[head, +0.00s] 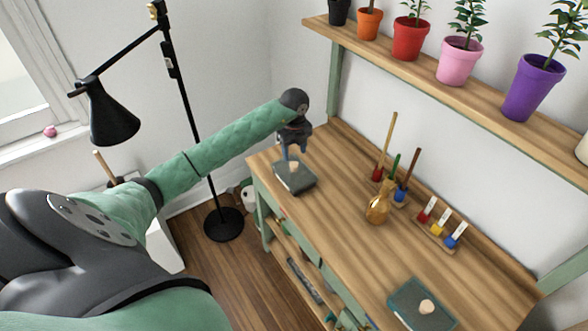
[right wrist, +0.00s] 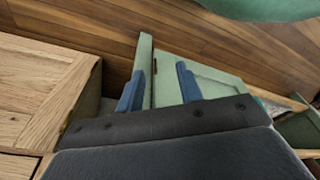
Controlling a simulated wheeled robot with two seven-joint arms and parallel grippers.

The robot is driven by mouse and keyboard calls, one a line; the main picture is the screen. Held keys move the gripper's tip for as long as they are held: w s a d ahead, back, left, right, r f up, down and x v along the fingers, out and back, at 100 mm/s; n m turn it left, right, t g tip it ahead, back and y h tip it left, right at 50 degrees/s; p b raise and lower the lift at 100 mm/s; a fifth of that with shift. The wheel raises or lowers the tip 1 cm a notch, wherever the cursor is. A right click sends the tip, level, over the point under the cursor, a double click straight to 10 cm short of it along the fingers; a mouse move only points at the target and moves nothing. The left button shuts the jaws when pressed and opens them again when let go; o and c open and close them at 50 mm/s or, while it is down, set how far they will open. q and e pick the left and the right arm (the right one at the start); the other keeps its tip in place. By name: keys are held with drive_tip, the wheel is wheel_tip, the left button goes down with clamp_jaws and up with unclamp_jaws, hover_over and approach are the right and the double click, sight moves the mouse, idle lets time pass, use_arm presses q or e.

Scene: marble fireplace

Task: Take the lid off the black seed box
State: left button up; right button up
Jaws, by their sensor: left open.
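The black seed box (head: 298,182) sits at the far left end of the wooden bench top. Its lid is on, with a pale round knob (head: 293,167) in the middle. A second, dark green box (head: 408,308) with a similar knob lies at the near edge of the bench. My right gripper (right wrist: 159,78) shows only in the right wrist view, open and empty, beside green panels below the bench top.
A shelf (head: 440,75) of potted plants runs above.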

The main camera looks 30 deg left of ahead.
sight(294, 163)
use_arm(q)
wheel_tip(294, 163, down, 4)
drive_tip(key=p, duration=0.3)
drive_tip(key=shift+s+f, duration=0.1)
drive_tip(key=shift+f, duration=0.1)
drive_tip(key=shift+a+f, duration=0.1)
drive_tip(key=shift+f, duration=0.3)
drive_tip(key=c, duration=0.9)
drive_tip(key=shift+c, duration=0.8)
use_arm(e)
drive_tip(key=s+d+f, duration=0.3)
drive_tip(key=s+f, duration=0.1)
drive_tip(key=s, duration=0.1)
drive_tip(key=shift+f, duration=0.25)
drive_tip(key=shift+f, duration=0.1)
